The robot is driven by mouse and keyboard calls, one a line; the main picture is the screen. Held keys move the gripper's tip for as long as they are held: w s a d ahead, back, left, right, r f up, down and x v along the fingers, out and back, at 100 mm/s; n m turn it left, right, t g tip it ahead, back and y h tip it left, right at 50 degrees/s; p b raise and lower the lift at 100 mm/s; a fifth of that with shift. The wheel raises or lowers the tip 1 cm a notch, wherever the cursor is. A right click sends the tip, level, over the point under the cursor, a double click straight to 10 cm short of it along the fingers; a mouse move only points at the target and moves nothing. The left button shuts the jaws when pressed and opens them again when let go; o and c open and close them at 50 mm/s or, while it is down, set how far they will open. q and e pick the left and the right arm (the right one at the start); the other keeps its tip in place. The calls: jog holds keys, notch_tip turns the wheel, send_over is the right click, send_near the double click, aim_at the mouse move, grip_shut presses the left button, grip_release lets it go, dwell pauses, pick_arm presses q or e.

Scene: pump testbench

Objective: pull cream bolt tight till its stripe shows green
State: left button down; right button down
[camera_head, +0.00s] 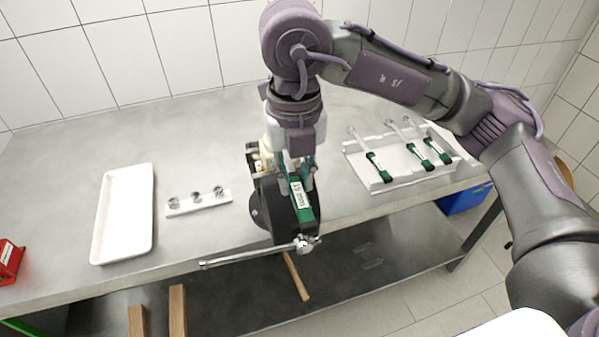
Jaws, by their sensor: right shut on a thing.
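My right gripper (301,172) comes down from above and is shut on the green handle of a tool (304,205) with a white label that seems to read 19 mm. The tool's silver head (306,243) is at its near end, at the table's front edge. The dark round pump (268,205) stands behind and left of the tool. A cream part (258,163) shows at the pump's upper left, partly hidden by my gripper; I cannot tell whether it is the cream bolt. No stripe can be made out. My left gripper is not in view.
A white holder (385,183) with several green-handled tools lies on the grey table (60,210) at right. A small rack (197,204) with three metal pieces and an empty white tray (125,250) are at left. A thin silver bar (240,257) runs along the front edge.

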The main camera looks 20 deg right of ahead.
jog(key=shift+a, duration=0.2)
jog(key=shift+a+m, duration=0.4)
jog(key=shift+m, duration=0.1)
jog(key=shift+w+a, duration=0.1)
jog(key=shift+a, duration=0.05)
dwell(0.5)
jog(key=shift+a+m, duration=0.4)
jog(key=shift+m, duration=0.2)
jog(key=shift+w+a, duration=0.1)
jog(key=shift+a, duration=0.05)
jog(key=shift+w+a+m+b, duration=0.1)
jog(key=shift+a+m+b, duration=0.25)
jog(key=shift+m, duration=0.15)
jog(key=shift+a, duration=0.1)
